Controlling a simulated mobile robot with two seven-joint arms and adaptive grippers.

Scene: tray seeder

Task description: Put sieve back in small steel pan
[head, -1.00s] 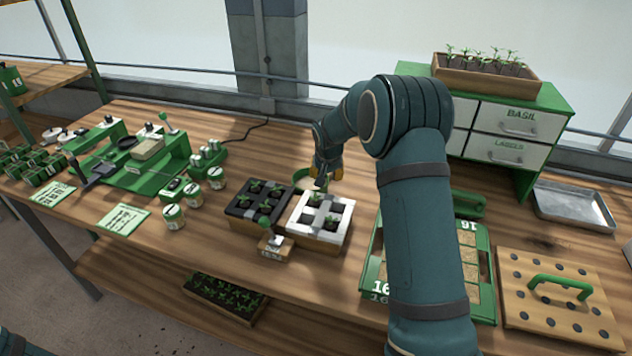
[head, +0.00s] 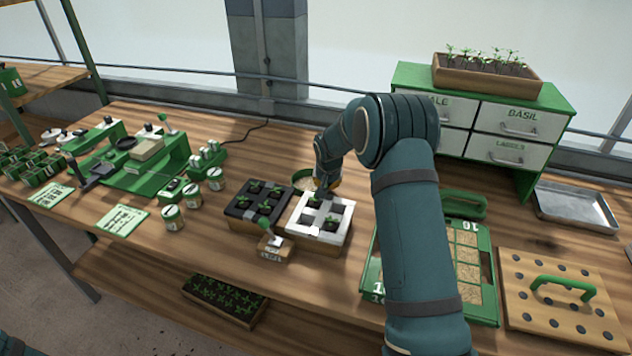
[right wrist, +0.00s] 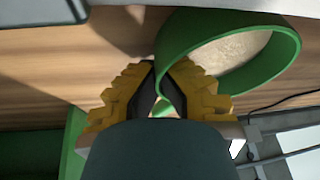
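The sieve is a green ring with a pale mesh or fill (head: 303,181), just behind the white seedling tray. It shows large in the right wrist view (right wrist: 282,72). My right gripper (right wrist: 160,68) has its yellow fingertips drawn close together with the sieve's rim between them. In the head view the right gripper (head: 328,187) is over the back of the white tray, mostly hidden by its own wrist. A shallow steel pan (head: 577,222) stands at the far right of the bench and looks empty. My left gripper is out of view.
Black (head: 236,211) and white (head: 338,238) seedling trays sit close in front of the right gripper. The green seed tray (head: 484,262), drawer cabinet (head: 546,155) and wooden dibber board (head: 515,300) are to the right. Bare bench lies behind the black tray.

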